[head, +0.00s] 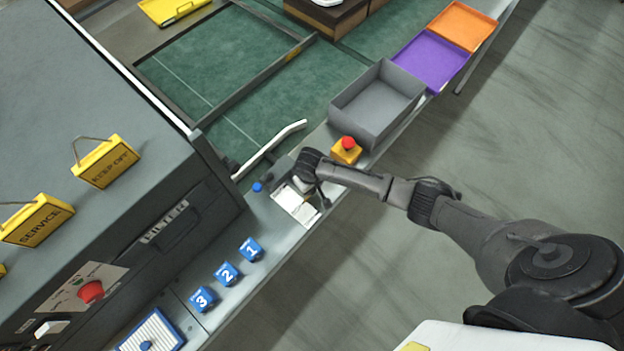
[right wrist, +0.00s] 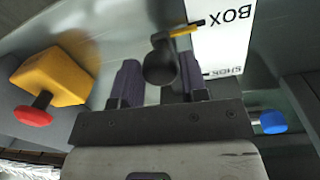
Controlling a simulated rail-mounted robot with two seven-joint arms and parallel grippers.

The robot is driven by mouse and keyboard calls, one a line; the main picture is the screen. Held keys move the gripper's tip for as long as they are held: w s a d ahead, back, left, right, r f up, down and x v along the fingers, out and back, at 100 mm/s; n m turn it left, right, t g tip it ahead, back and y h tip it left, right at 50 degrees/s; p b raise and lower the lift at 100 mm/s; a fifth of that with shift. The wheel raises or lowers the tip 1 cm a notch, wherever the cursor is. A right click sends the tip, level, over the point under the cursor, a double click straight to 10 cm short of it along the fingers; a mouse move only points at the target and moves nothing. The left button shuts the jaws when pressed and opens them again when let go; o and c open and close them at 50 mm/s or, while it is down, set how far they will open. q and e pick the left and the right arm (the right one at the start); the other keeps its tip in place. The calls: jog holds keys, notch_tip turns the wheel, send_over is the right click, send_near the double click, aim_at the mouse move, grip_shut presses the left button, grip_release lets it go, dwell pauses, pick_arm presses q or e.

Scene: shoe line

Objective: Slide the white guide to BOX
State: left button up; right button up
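The white guide (head: 270,150) is a long bar lying slanted over the green belt's near end. A white label card (head: 297,204) lies on the ledge beside it. In the right wrist view the card (right wrist: 220,45) reads BOX and SHOE. A dark round knob (right wrist: 160,66) with a yellow pointer (right wrist: 186,30) stands beside the card. The pointer's tip lies near the word BOX. My right gripper (head: 306,178) is down at the card; in its wrist view its two fingers (right wrist: 162,84) sit against both sides of the knob. My left gripper is not in view.
A yellow block with a red button (head: 346,150) and a grey bin (head: 377,102) stand close by my right gripper. A blue button (head: 257,187) is on its other side. Blue numbered blocks (head: 227,274) line the ledge. Purple (head: 431,61) and orange (head: 462,25) trays lie farther back.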

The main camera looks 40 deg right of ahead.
jog(key=o, duration=0.3)
jog(key=shift+o, duration=0.3)
notch_tip(320, 180, up, 14)
jog(key=p, duration=0.2)
jog(key=shift+a, duration=0.4)
jog(key=shift+f, duration=0.1)
